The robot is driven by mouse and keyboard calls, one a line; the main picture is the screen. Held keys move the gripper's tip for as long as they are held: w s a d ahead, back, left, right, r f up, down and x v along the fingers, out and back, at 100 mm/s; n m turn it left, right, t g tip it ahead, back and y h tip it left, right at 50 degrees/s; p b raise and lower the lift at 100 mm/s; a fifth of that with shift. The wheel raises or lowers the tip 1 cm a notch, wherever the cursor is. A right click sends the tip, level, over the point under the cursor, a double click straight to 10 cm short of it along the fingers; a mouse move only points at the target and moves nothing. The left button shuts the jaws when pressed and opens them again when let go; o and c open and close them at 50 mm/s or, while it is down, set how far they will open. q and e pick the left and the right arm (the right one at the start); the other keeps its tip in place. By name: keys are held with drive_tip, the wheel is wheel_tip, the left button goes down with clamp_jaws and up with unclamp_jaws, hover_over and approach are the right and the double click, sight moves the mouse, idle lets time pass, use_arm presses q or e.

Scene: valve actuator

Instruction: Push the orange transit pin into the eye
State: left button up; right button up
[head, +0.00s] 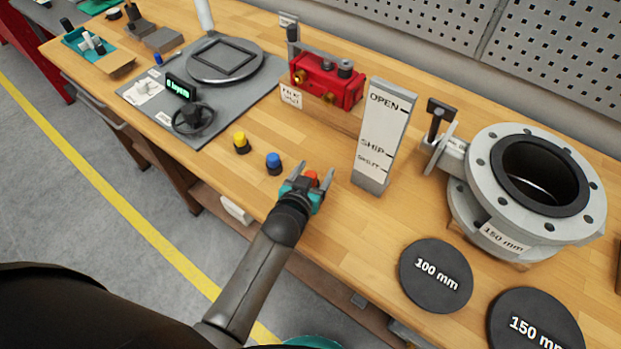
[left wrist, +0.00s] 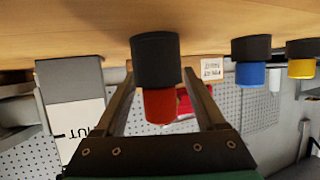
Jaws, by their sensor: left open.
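An orange-red-topped piece with a black base, which looks like the orange transit pin (head: 311,179), stands upright on the bench. It also shows in the left wrist view (left wrist: 159,105), where the picture is upside down. My left gripper (head: 312,176) is open, with one finger on each side of this piece. In the left wrist view the fingers (left wrist: 160,80) appear apart from it, though depth is hard to judge. I cannot make out the eye for certain; a lever with a dark handle (head: 437,125) sits beside the grey valve body (head: 482,190). My right gripper is not in view.
Blue-topped (head: 273,164) and yellow-topped (head: 241,143) pieces stand left of the gripper. A tall OPEN/SHIP/SHUT block (head: 383,135) stands close on the right. A red actuator (head: 327,82) is behind. Black 100 mm (head: 437,276) and 150 mm (head: 533,324) discs lie in front right.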

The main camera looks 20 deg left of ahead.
use_arm(q)
clamp_jaws()
idle(0.5)
